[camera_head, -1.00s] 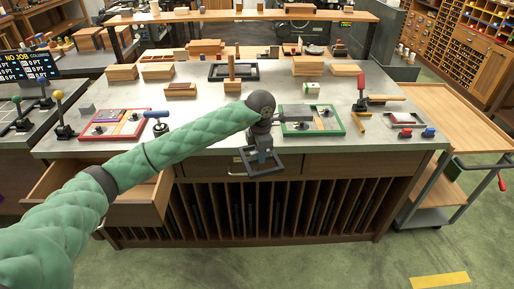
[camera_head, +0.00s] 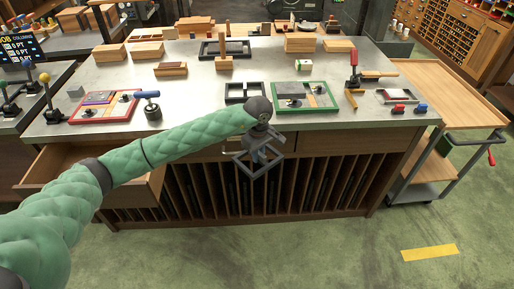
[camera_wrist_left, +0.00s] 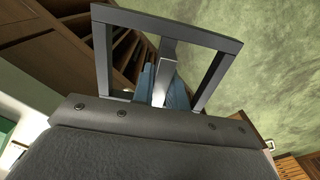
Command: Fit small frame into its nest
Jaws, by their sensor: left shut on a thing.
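My left gripper (camera_head: 264,152) is shut on the small frame, a dark grey square frame (camera_head: 240,167), in front of the bench's front edge and below its top. The frame hangs tilted, clear of the bench. In the left wrist view the frame (camera_wrist_left: 165,25) fills the top, with the blue finger pads (camera_wrist_left: 158,88) at its middle bar. A black frame-shaped piece with a divider (camera_head: 226,92) lies on the bench just behind my wrist, its front right partly hidden; I cannot tell whether it is the nest. My right gripper is not in view.
A green-rimmed tray (camera_head: 306,112) lies right of my wrist, and a red-rimmed tray (camera_head: 82,121) lies left. A larger black frame (camera_head: 205,51) lies farther back. An open drawer (camera_head: 90,190) juts out under my arm.

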